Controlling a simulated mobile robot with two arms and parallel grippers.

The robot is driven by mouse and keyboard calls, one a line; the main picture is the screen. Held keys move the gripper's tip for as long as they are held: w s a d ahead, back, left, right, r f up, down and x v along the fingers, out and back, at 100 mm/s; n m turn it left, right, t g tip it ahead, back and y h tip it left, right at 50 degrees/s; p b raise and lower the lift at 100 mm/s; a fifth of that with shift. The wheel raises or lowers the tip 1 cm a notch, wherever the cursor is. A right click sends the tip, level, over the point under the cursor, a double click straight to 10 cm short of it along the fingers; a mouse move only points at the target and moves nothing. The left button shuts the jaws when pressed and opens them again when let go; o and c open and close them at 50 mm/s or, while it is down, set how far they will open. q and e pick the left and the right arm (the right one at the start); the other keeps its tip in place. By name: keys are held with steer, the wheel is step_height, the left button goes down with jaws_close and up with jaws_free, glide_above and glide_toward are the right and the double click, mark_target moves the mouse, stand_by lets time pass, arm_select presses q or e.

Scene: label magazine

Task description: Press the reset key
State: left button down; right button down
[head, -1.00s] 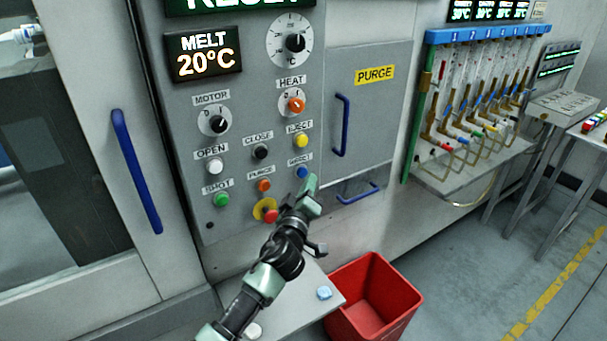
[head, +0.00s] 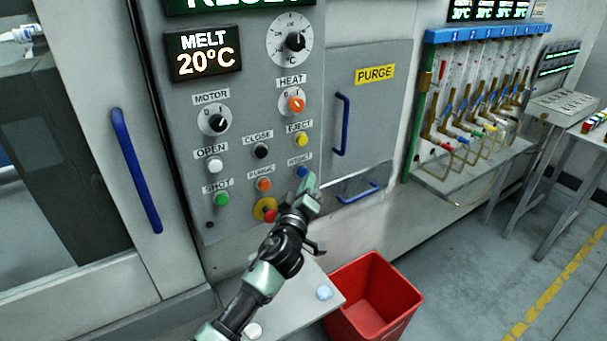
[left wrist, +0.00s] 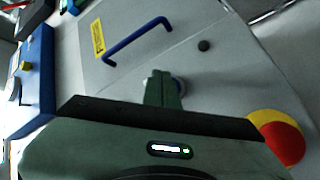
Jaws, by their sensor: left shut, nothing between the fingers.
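The reset key is a round blue button (head: 302,172) under a small white label, at the lower right of the grey control panel (head: 235,225). My left gripper (head: 309,180) is shut and empty, with its tip at the lower right edge of the blue button. In the left wrist view the shut fingers (left wrist: 163,80) point at the panel and cover most of the button; a bluish rim (left wrist: 180,85) shows beside them. I cannot tell whether the tip touches it. My right gripper is not in view.
A yellow eject button (head: 301,140) is above, and an orange purge button (head: 264,184) is to the left. A red button with a yellow collar (head: 268,214) is close beside my left arm. A red bin (head: 413,300) stands on the floor below.

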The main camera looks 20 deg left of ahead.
arm_select(q)
steer(key=shift+w+a, duration=0.4)
steer(key=shift+a, duration=0.15)
stand_by(0.9)
steer(key=shift+d, duration=0.1)
steer(key=shift+s+d+b, duration=0.35)
steer(key=shift+s+d, duration=0.2)
steer(key=shift+d, duration=0.1)
steer(key=shift+s+d+b, duration=0.2)
steer(key=shift+s+d, duration=0.6)
steer(key=shift+d, duration=0.15)
steer(key=shift+s+d+b, duration=0.2)
steer(key=shift+s+d, duration=0.55)
steer(key=shift+d, duration=0.2)
steer(key=shift+f, duration=0.1)
